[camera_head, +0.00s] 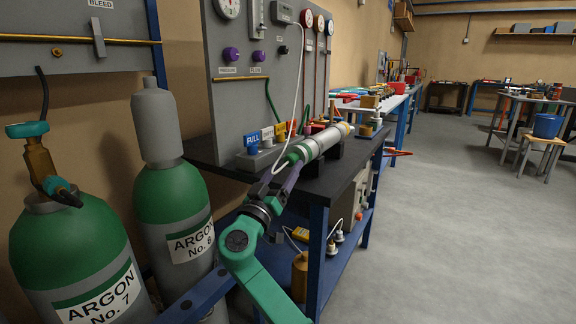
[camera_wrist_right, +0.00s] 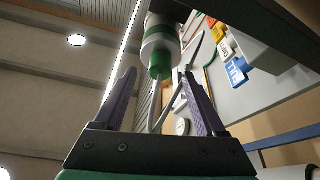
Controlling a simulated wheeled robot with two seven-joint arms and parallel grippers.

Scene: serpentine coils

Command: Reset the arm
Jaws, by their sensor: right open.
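My right arm (camera_head: 250,262), green and dark grey, reaches up to the front edge of the dark workbench. My right gripper (camera_head: 278,178) is open, its two purple-grey fingers pointing up toward a silver-white cylinder (camera_head: 322,141) with a green end. In the right wrist view the gripper (camera_wrist_right: 159,74) has its fingers wide apart. The cylinder (camera_wrist_right: 160,32) lies beyond the fingertips, its green end facing the gripper; a pale hose runs from it down between the fingers. I cannot tell whether any finger touches the hose. My left gripper is not in view.
Green argon bottles (camera_head: 172,200) stand close at the left. The dark workbench (camera_head: 338,176) carries coloured tags, including a blue FULL tag (camera_head: 252,141), under a grey gauge panel (camera_head: 236,95). The grey floor (camera_head: 450,220) on the right is clear up to a stool with a blue bucket (camera_head: 547,126).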

